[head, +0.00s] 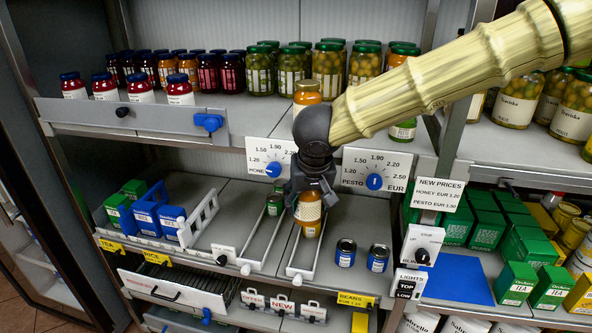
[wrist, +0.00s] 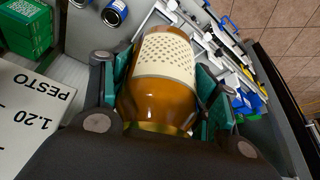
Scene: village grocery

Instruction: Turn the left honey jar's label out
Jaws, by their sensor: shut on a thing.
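A honey jar (head: 309,212) with amber contents and a cream label stands on the middle shelf, in a lane with a white wire frame. My gripper (head: 308,193) reaches down over it from above and is shut on it. In the wrist view the same jar (wrist: 163,85) sits between the green finger pads, and its dotted cream label shows on the upper part. In the head view part of the label faces the front; the jar's top is hidden by my gripper. Another amber jar (head: 307,94) stands on the upper shelf, partly behind my arm.
A green-topped jar (head: 274,204) stands to the left, with blue boxes (head: 158,212) farther left. Price dials for honey (head: 272,169) and pesto (head: 375,181) are mounted behind my gripper.

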